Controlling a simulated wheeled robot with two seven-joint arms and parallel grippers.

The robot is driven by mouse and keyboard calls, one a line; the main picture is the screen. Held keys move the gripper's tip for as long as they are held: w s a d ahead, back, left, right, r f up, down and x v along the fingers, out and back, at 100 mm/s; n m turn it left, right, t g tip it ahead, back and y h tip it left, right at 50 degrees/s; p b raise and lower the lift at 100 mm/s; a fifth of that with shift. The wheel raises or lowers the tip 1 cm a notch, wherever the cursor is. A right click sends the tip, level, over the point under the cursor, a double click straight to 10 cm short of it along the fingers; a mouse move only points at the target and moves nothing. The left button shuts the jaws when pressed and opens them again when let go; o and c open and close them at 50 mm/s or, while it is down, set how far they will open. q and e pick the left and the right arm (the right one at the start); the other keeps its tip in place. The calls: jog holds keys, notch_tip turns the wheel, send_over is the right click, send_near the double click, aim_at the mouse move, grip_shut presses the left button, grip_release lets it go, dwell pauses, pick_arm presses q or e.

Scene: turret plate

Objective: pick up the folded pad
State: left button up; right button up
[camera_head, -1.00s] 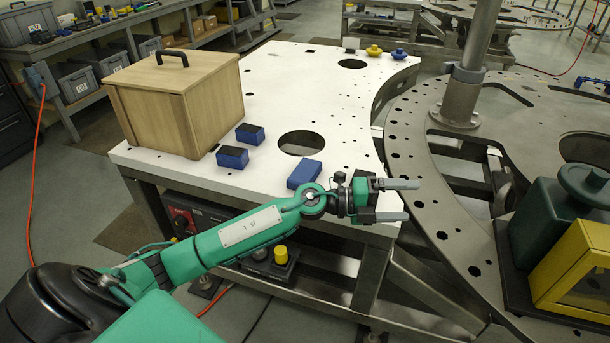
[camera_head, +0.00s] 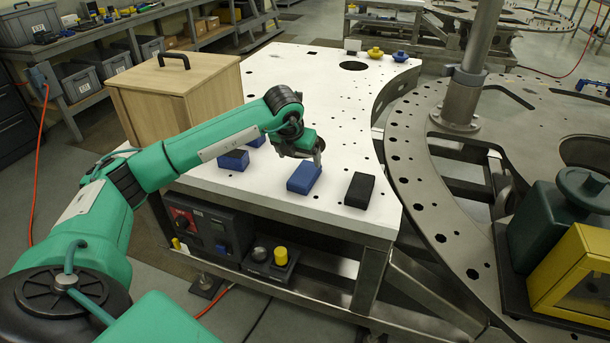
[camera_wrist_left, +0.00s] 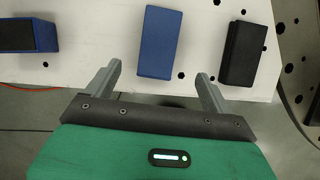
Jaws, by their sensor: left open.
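A plain blue slab (camera_head: 304,178), which looks most like the folded pad, lies flat near the front edge of the white plate. A similar black slab (camera_head: 359,190) lies to its right; I cannot tell for certain which is the pad. My left gripper (camera_head: 318,156) is open and empty, just above and behind the blue slab in the head view. In the left wrist view, the blue slab (camera_wrist_left: 160,42) lies ahead of the gap between the open fingers (camera_wrist_left: 161,73), apart from them. The black slab (camera_wrist_left: 243,52) is beyond the right finger. My right gripper is not in view.
Blue blocks with dark tops (camera_head: 234,160) lie left of the blue slab, partly behind my arm. A wooden box (camera_head: 170,95) stands on the plate's left. A round hole in the plate is hidden by my arm. The far right of the plate (camera_head: 345,110) is mostly clear.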

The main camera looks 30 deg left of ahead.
pick_arm(q)
jog(key=p, duration=0.1)
send_over(304, 173)
jog(key=s, duration=0.2)
jog(key=f, duration=0.4)
jog(key=shift+s+d+f, duration=0.2)
jog(key=shift+d+f, duration=0.15)
jog(key=shift+d, duration=0.05)
jog(key=shift+w+f+p, duration=0.25)
jog(key=shift+f+p, duration=0.15)
jog(key=shift+p, duration=0.05)
jog(key=p+x, duration=0.1)
jog(key=x, duration=0.2)
jog(key=shift+w+a+f+p, duration=0.2)
jog(key=shift+p, duration=0.2)
jog(key=shift+w+f, duration=0.15)
jog(key=shift+f, duration=0.3)
jog(key=c, duration=1.1)
jog(key=shift+o, duration=0.2)
jog(key=shift+r, duration=0.1)
